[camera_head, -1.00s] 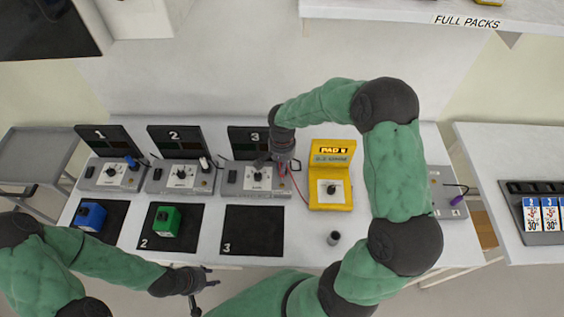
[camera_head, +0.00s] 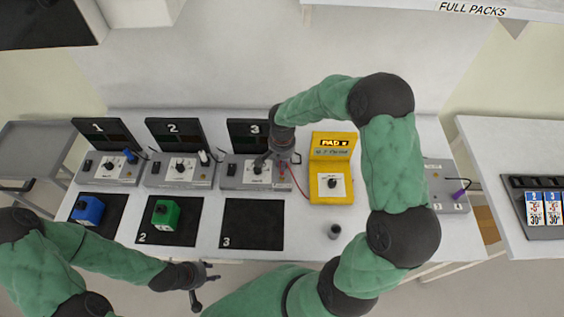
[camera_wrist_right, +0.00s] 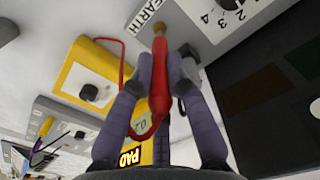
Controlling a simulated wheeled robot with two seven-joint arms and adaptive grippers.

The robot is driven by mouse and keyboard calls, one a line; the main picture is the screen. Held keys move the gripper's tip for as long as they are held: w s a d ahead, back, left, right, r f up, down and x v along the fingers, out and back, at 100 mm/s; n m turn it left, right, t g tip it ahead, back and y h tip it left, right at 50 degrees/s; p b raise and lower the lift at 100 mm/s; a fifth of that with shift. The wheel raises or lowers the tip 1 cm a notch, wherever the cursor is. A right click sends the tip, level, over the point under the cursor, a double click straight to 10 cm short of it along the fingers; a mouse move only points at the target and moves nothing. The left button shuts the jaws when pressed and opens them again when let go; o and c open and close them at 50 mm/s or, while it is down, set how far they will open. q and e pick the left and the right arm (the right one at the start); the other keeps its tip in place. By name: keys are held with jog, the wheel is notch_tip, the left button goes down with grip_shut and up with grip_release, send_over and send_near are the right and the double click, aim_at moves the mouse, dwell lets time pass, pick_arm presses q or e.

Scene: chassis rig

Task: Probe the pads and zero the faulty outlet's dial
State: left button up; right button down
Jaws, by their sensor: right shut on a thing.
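My right gripper (camera_head: 279,161) is over outlet 3 (camera_head: 240,174). In the right wrist view, the gripper (camera_wrist_right: 160,62) is shut on a red probe (camera_wrist_right: 159,88). The probe's brass tip is at the panel edge beside the EARTH label (camera_wrist_right: 148,18); I cannot tell whether it touches. Outlet 3's dial (camera_head: 257,169) is partly hidden by the gripper. Outlet 1 (camera_head: 93,170) and outlet 2 (camera_head: 153,173) stand to the left with their dials. The yellow meter (camera_head: 330,191) has a lit PAD display; its small text is unclear. My left gripper (camera_head: 206,287) is open and empty at the front edge.
A blue block (camera_head: 88,210) and a green block (camera_head: 165,214) sit on the first two black mats. Mat 3 (camera_head: 252,218) is bare. A dark cup (camera_head: 334,231) stands before the meter. Another grey unit (camera_head: 440,178) is right of my right arm. A red lead runs to the meter.

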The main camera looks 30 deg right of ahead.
jog(key=shift+f+b, duration=0.45)
jog(key=shift+f, duration=0.1)
dwell(0.5)
jog(key=shift+s+f, duration=0.1)
dwell(1.6)
jog(key=shift+r+p, duration=1.75)
jog(key=shift+r, duration=1.9)
jog(key=shift+f, duration=0.1)
